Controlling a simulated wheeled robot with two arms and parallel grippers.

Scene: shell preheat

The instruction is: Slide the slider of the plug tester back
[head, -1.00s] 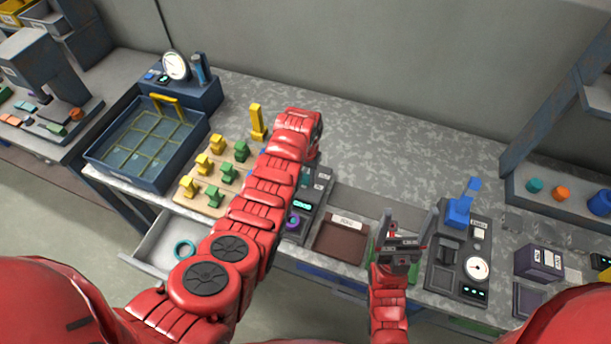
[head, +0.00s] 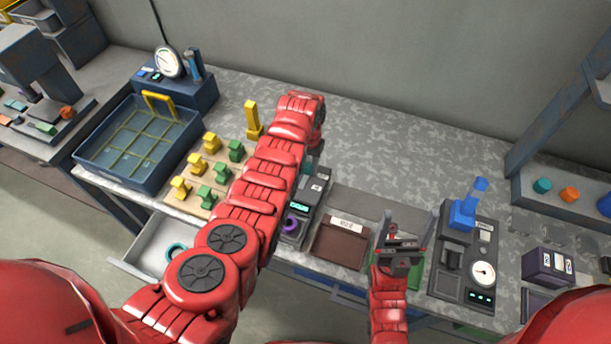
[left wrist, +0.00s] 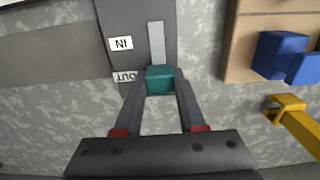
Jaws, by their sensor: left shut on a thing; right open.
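The plug tester (head: 293,228) is a dark box with a lit green display, partly hidden behind my left arm in the head view. In the left wrist view its dark top (left wrist: 140,22) has a light slot and labels reading IN and OUT. The teal slider knob (left wrist: 160,79) is at the slot's end beside the OUT label. My left gripper (left wrist: 159,88) is shut on this knob, one finger on each side. In the head view the left fingers are hidden by the arm. My right gripper (head: 407,225) is open and empty, above a green tray (head: 412,272).
Left of my left arm is a tan board (head: 200,206) with yellow and green plugs. A blue basin (head: 88,158) stands further left. A brown tray (head: 340,250) lies right of the tester. A gauge box (head: 452,278) with a blue lever stands right. A drawer (head: 150,252) is open in front.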

